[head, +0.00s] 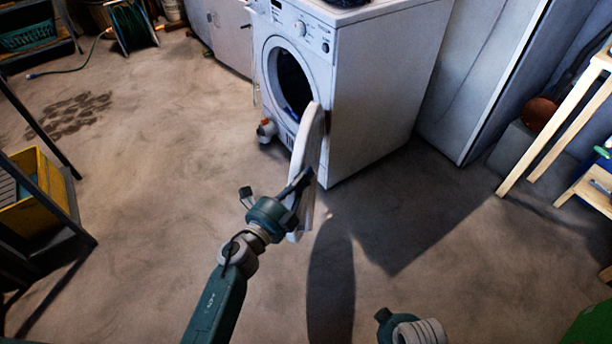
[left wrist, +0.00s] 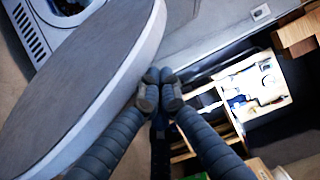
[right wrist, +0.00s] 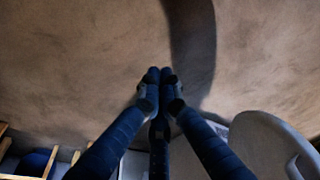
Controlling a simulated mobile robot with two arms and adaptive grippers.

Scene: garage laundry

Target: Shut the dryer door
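The white dryer (head: 378,80) stands at the top centre, its dark round opening showing. Its round door (head: 308,150) stands wide open, swung out toward me and seen nearly edge-on. In the left wrist view the door (left wrist: 85,80) fills the left side, its pale rim close to the fingers. My left gripper (head: 303,182) is at the door's outer part; its fingertips (left wrist: 160,88) are together beside the rim with nothing between them. Whether they touch the door I cannot tell. My right gripper (right wrist: 160,85) is shut and empty above the floor, apart from the dryer.
A wooden table (head: 555,125) stands at the right. A yellow crate (head: 40,195) sits in a dark rack at the left. A green hose reel (head: 131,24) is at the back left. A dark stain (head: 70,115) marks the floor. The floor left of the door is clear.

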